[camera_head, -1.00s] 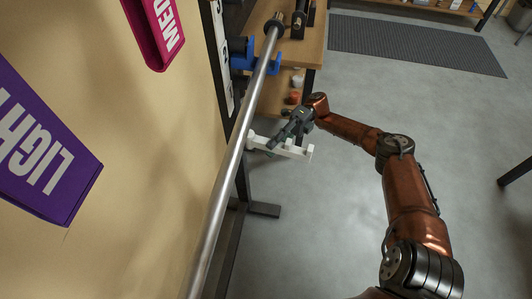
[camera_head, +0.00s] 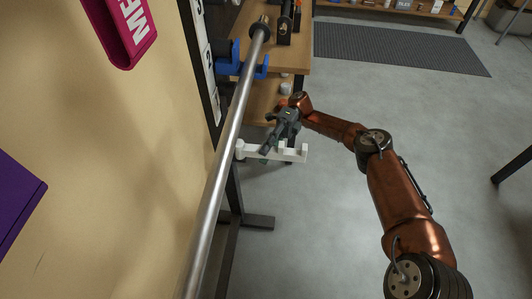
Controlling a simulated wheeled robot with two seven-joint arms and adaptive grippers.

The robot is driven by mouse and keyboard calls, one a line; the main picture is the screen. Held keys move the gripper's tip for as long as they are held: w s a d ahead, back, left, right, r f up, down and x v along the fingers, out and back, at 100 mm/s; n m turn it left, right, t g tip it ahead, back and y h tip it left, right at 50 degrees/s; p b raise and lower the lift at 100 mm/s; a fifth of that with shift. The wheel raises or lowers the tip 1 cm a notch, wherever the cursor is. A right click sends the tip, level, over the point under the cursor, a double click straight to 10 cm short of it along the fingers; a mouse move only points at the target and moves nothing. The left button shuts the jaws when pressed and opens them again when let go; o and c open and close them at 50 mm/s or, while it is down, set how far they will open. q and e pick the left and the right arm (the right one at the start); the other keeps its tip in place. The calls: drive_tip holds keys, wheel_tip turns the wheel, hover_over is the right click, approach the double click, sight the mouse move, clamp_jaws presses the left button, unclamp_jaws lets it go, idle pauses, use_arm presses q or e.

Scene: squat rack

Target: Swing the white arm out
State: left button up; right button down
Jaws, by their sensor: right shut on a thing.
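The white arm (camera_head: 292,154) sticks out to the right from the rack's dark upright, just right of the steel bar (camera_head: 221,170). Its left end, near the upright, is a rounded white piece, and short pegs rise near its right end. My right gripper (camera_head: 268,151) reaches down on the white arm from above and is shut on it around the middle of its length. The gripper hides part of the arm. My left gripper is not in view.
The steel bar runs lengthwise past a blue holder (camera_head: 228,62) on the rack. A wooden shelf (camera_head: 285,62) stands behind. Dark rack feet (camera_head: 258,221) lie on the grey floor. Pink and purple (camera_head: 15,205) signs hang at left. Floor to the right is open.

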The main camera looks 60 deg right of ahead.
drive_tip(key=shift+d, duration=0.15)
drive_tip(key=c, duration=1.8)
unclamp_jaws()
drive_tip(key=shift+s, duration=0.1)
drive_tip(key=shift+o, duration=1.1)
